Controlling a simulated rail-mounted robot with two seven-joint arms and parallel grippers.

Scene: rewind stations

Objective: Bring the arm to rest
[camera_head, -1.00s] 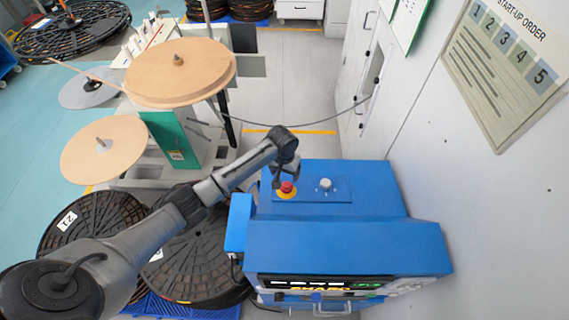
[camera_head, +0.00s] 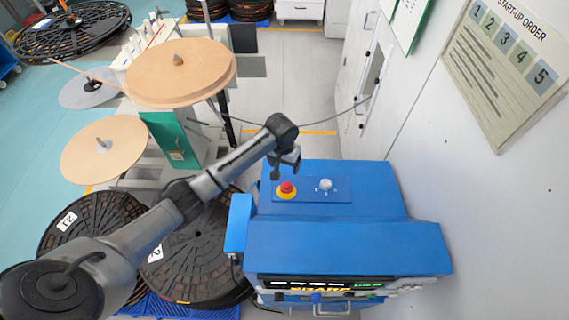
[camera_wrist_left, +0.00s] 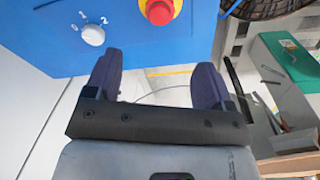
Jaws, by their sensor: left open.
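My left arm comes in from the left in the head view. A red button on a yellow ring (camera_head: 287,188) and a pale rotary knob (camera_head: 325,184) sit on the cabinet's panel. The wrist view shows the red button (camera_wrist_left: 159,11) and the knob (camera_wrist_left: 93,35) beyond the fingertips, apart from them. My right gripper is not in view.
Large dark reels (camera_head: 195,255) lie under my forearm. A rewind stand with tan discs (camera_head: 180,72) is at the upper left. A cable (camera_head: 290,126) crosses behind the gripper. A wall with a start-up order sign (camera_head: 505,65) is at right.

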